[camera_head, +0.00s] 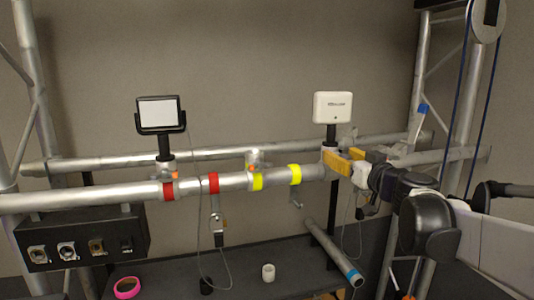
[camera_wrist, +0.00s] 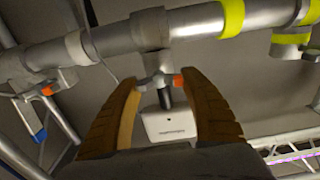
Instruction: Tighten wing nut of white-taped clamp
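The clamp (camera_wrist: 150,30) is grey metal and grips the horizontal tube between a pale whitish band (camera_wrist: 77,48) and yellow tape. Below its collar in the wrist view is a small grey wing nut (camera_wrist: 158,80) with an orange piece at its right. My gripper (camera_wrist: 161,79) is open, with its orange-brown fingers on either side of the wing nut; I cannot tell if either finger touches it. In the head view my gripper (camera_head: 340,157) is at the clamp under the white box device (camera_head: 332,106), and its fingers hide most of the clamp.
The front tube (camera_head: 235,182) carries red tape (camera_head: 168,190) and yellow tape (camera_head: 295,174), with a hanging clamp (camera_head: 218,225) and cable. A black-framed lamp (camera_head: 159,114) stands left. The dark shelf (camera_head: 180,283) below holds a white roll (camera_head: 268,272) and pink ring (camera_head: 127,287). A loose blue-taped tube (camera_head: 335,253) leans there.

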